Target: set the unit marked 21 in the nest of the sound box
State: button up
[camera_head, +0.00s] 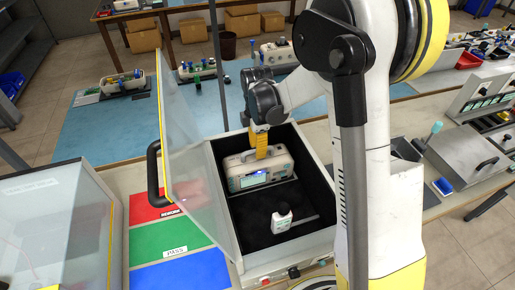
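The sound box (224,150) stands open on the bench, its clear lid (180,130) raised at the left and its inside lined in black. A pale monitor unit (232,178) with a lit blue screen and a top handle stands upright in the back part of the box. Its number is too small to read. My gripper (261,154) points down, its yellow fingers at the unit's handle. I cannot tell whether they are closed on it, or whether the unit is seated in the nest, as the nest is hidden.
A clear-sided case (60,235) stands at far left. More units stand on the back bench.

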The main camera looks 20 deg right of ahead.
notch_tip(320, 180, up, 12)
jog(key=p, duration=0.3)
jog(key=s+r+m+t, duration=0.3)
jog(key=s+r+m, duration=0.1)
jog(key=s+m, duration=0.5)
jog(key=s+r+m+t, duration=0.4)
jog(key=s+m, duration=0.5)
jog(key=s, duration=0.2)
jog(key=shift+r, duration=0.2)
